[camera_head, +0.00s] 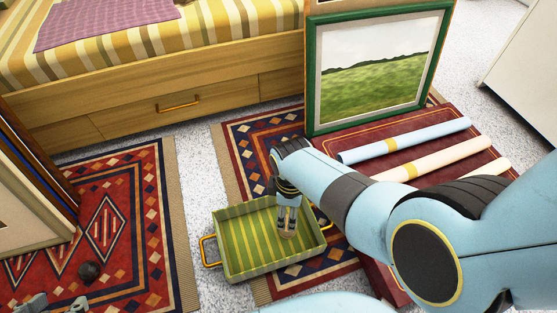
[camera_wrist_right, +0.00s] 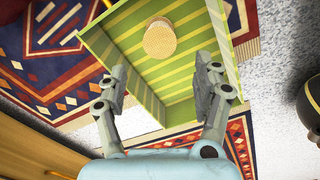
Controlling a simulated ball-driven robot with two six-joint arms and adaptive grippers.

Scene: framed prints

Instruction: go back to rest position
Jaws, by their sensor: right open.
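My right gripper (camera_head: 287,226) reaches down over a green-striped tray (camera_head: 228,270) with yellow handles. In the right wrist view the gripper (camera_wrist_right: 165,75) has its two fingers spread wide with nothing between them. A round tan disc (camera_wrist_right: 160,39) lies on the floor of the tray (camera_wrist_right: 188,110), past the fingertips and apart from them. In the head view the gripper largely covers the disc. Grey parts that look like my left gripper (camera_head: 55,303) show at the bottom left edge, mostly cut off.
A red case (camera_head: 385,134) bearing several rolled tubes (camera_head: 410,140) and a green-framed landscape print (camera_head: 375,70) stand right of the tray. A striped daybed (camera_head: 230,45) is behind. Patterned rugs (camera_head: 145,215) cover the floor.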

